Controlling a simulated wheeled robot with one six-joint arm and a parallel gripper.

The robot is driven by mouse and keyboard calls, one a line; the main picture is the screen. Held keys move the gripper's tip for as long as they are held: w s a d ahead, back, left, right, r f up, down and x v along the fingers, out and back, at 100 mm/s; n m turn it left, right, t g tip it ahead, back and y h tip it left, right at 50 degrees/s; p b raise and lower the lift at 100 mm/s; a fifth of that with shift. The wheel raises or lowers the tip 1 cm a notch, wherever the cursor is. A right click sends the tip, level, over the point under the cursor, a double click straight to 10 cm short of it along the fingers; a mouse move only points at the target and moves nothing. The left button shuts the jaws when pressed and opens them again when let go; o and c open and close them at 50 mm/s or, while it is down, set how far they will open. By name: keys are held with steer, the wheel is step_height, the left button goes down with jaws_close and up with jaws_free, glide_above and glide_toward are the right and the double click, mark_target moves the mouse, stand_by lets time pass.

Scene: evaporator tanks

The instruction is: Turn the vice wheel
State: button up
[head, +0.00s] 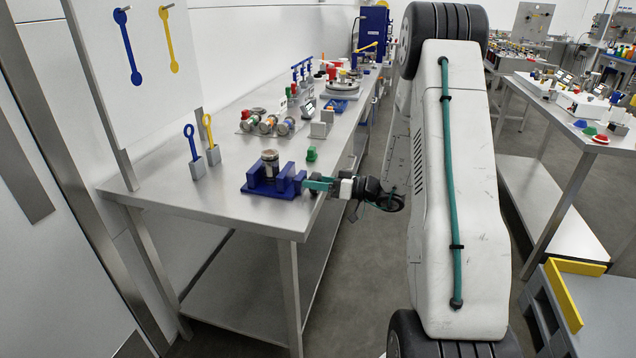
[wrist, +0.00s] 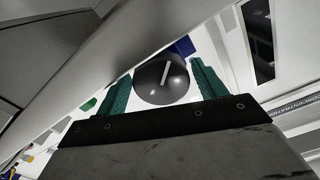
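The blue vice (head: 262,188) stands near the front edge of the steel table, with a grey metal cylinder (head: 270,160) upright in it. The vice wheel is a dark round disc (wrist: 155,88) with a pale line on its face, seen head-on in the wrist view. My gripper (head: 318,185) is at the right side of the vice, level with the wheel. In the wrist view my gripper (wrist: 162,70) has its two green fingers on either side of the wheel, with a narrow gap at the right finger. The wheel is mostly hidden by my gripper in the head view.
A small green block (head: 311,154) lies behind the vice. Blue and yellow ring-topped tools stand in grey blocks (head: 205,160) at the left. Several coloured cylinders (head: 267,124) and grey blocks lie farther back. The floor right of the table is partly taken by my arm.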

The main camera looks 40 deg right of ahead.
steer(key=v, duration=0.7)
steer(key=shift+s+d, duration=0.25)
steer(key=shift+s, duration=0.1)
step_height(320, 180, up, 5)
steer(key=a+n+g, duration=0.1)
steer(key=n+g, duration=0.1)
steer(key=n, duration=0.1)
steer(key=w+a+f, duration=0.1)
steer(key=w, duration=0.1)
steer(key=w+a+f+g+h, duration=0.1)
steer(key=w+f, duration=0.1)
steer(key=w+a+f+h, duration=0.1)
steer(key=w+f, duration=0.1)
steer(key=shift+a+n+g, duration=0.3)
steer(key=shift+a+n, duration=0.1)
steer(key=shift+h, duration=0.3)
